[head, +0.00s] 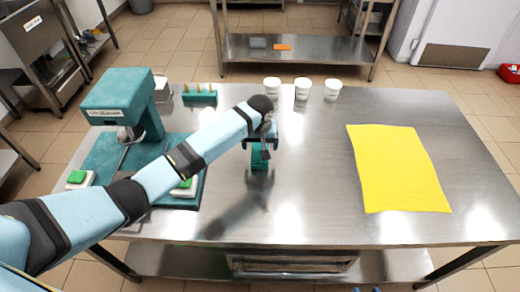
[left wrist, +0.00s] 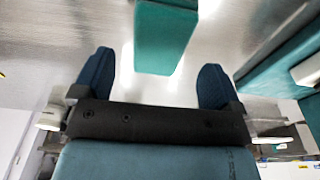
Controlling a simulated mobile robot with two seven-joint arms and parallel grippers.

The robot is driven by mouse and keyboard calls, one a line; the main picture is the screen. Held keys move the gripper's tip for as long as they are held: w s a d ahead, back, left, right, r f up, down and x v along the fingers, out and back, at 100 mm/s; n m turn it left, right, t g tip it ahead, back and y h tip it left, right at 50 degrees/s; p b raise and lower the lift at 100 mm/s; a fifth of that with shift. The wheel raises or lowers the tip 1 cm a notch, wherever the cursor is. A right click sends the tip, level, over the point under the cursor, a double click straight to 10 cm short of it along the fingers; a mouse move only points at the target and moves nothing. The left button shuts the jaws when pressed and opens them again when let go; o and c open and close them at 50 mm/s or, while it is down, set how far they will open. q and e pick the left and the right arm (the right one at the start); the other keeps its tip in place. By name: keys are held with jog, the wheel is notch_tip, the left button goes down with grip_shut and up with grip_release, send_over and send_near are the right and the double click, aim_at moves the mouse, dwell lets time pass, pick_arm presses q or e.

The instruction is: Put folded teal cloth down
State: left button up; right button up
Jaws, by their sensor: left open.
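The folded teal cloth (head: 260,158) is a small upright-looking block near the middle of the steel table (head: 310,215). It also shows in the left wrist view (left wrist: 165,38), ahead of the fingers, with a gap on both sides. My left gripper (head: 261,142) is right above it, pointing down, with its two dark blue fingers spread (left wrist: 155,80). The fingers do not press on the cloth. Whether its lower end rests on the table is hard to tell. Two small blue tips, likely my right gripper (head: 367,290), show at the bottom edge; the rest is out of frame.
A yellow cloth (head: 398,168) lies flat at the right. White tubs (head: 302,89) stand at the back edge. A teal machine (head: 122,103), a teal rack (head: 200,94) and green-topped pieces (head: 79,178) are at the left. The table between the grippers and yellow cloth is clear.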

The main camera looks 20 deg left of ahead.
pick_arm(q)
notch_tip(320, 180, up, 8)
jog(key=shift+s+f, duration=0.25)
jog(key=shift+s, duration=0.2)
jog(key=shift+d+f, duration=0.1)
jog(key=shift+d, duration=0.05)
